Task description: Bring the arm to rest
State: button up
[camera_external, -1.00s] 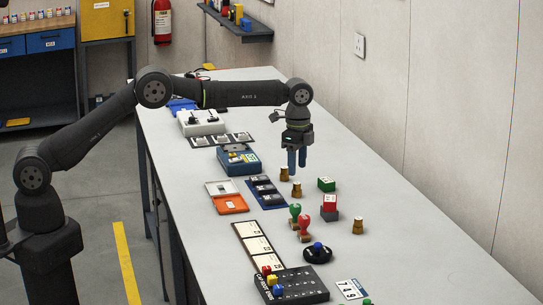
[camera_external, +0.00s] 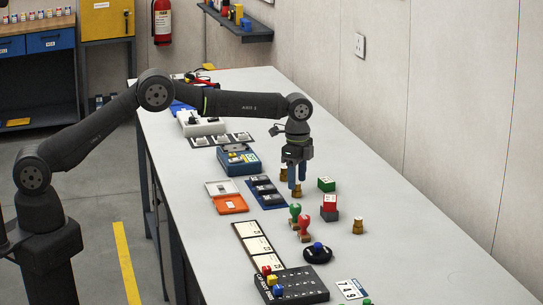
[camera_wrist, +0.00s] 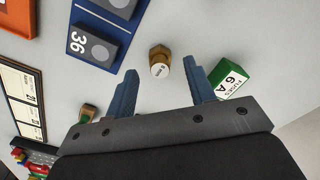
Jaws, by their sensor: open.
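My gripper (camera_external: 296,182) hangs over the middle of the long grey bench, fingers pointing down. In the wrist view its two blue fingers (camera_wrist: 160,78) are spread apart with nothing held between them. A small brass piece (camera_external: 297,192) with a white top stands at the fingertips; in the wrist view it (camera_wrist: 160,62) shows in the gap between the fingers. I cannot tell how far below the tips it is. A second brass piece (camera_external: 284,174) stands just left of the fingers.
A green fuse box (camera_external: 326,184) stands close right of the fingers. A blue tray (camera_external: 262,187) lies to the left. Red and green stamps (camera_external: 304,228), a red-and-grey block (camera_external: 329,208) and another brass piece (camera_external: 358,226) stand nearer the camera. The bench's right side is mostly clear.

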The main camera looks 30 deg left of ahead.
jog(key=shift+r, duration=0.95)
jog(key=s+d+r, duration=0.3)
jog(key=s+r, duration=0.4)
jog(key=s, duration=0.5)
jog(key=s+a, duration=2.2)
jog(key=a, duration=0.1)
jog(key=shift+a+f, duration=0.15)
jog(key=shift+f, duration=0.2)
